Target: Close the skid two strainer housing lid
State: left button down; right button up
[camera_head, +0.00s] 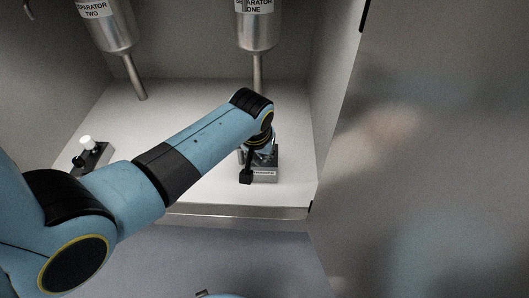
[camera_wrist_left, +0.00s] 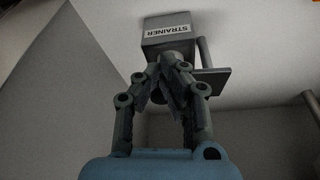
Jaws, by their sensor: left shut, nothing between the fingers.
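A small grey strainer housing (camera_head: 265,175) with a pale label stands on the white cabinet floor, partly hidden by my left wrist. In the left wrist view the housing (camera_wrist_left: 170,38) appears upside down, with the label "STRAINER". A flat dark plate (camera_wrist_left: 213,80) and a post show beside it; I cannot tell whether the plate is the lid or how far it stands open. My left gripper (camera_wrist_left: 170,75) is shut and empty, its fingertips close to the housing; contact is unclear. In the head view it is mostly hidden behind my wrist. My right gripper is not in view.
Two metal vessels, separator two (camera_head: 106,27) and separator one (camera_head: 258,24), hang above with pipes below. A dark device with a white knob (camera_head: 86,142) stands at left behind my arm. A large grey panel (camera_head: 430,150) fills the right. A metal front edge (camera_head: 240,212) borders the floor.

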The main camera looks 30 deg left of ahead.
pick_arm(q)
jog(key=shift+w+a+f+b, duration=0.1)
jog(key=shift+w+a+b, duration=0.15)
jog(key=shift+w, duration=0.4)
jog(key=shift+w+a+f+b, duration=0.15)
jog(key=shift+w+b, duration=0.1)
jog(key=shift+w, duration=0.35)
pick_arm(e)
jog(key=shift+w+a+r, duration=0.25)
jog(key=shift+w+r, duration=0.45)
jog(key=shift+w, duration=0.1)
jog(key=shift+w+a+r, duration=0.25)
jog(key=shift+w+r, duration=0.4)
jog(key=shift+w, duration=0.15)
pick_arm(q)
jog(key=shift+r, duration=0.1)
